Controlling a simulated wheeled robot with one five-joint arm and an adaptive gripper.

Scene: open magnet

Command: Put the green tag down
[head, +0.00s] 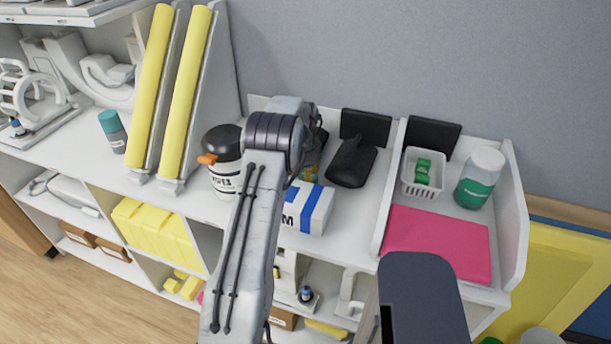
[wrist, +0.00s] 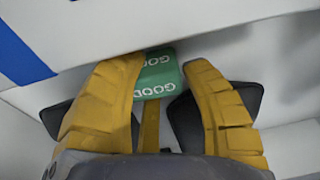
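The green tag (wrist: 160,73), lettered "GOOD", shows in the wrist view between the two yellow fingers of my gripper (wrist: 163,66). The left finger covers the tag's left edge. A narrow gap shows between the tag and the right finger, so the fingers look open around it. A thin yellow strip (wrist: 150,125) runs from below the tag toward my wrist. In the head view my arm hides most of the gripper, which is low behind the blue-and-white box (head: 306,208).
The box stands close in front of my gripper. A black holder (head: 352,163) is at its right, and a dark-lidded bottle (head: 222,176) at its left. Farther right are a white basket (head: 408,187) with green pieces, a green-labelled jar (head: 479,178) and a pink folder (head: 436,243).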

